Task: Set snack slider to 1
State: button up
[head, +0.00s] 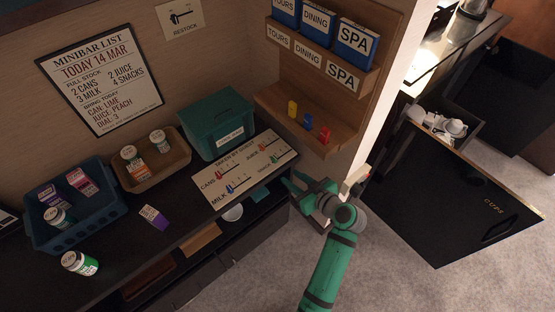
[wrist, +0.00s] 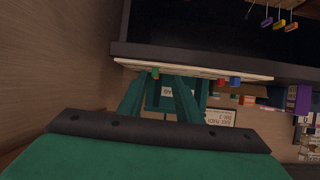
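The white slider panel (head: 212,185) lies on the counter, with labelled tracks for cans, milk, juice and snack. The green snack knob (head: 274,158) is on the right part of the panel; its exact number is too small to read. My gripper (head: 289,184) is at the panel's right front edge, near the snack track. In the wrist view my gripper (wrist: 164,77) has its fingers apart with a gap between them. The green knob (wrist: 155,72) shows close to the left fingertip; whether they touch cannot be told.
A teal box (head: 215,120) stands behind the panel. A brown tray (head: 150,170) and a blue basket (head: 75,230) stand to the left. A wooden wall rack (head: 290,105) with coloured tags rises at the right. Carpet lies free in front.

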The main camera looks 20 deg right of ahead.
aim_at(275, 158)
jog(key=shift+n+y, duration=0.4)
jog(key=shift+n, duration=0.1)
jog(key=w, duration=0.3)
jog(key=w+a+f, duration=0.1)
jog(key=w, duration=0.3)
jog(key=w+a, duration=0.1)
jog(key=w, duration=0.2)
jog(key=shift+w+a+f, duration=0.1)
jog(key=shift+w+f, duration=0.1)
jog(key=shift+w, duration=0.05)
grip_shut()
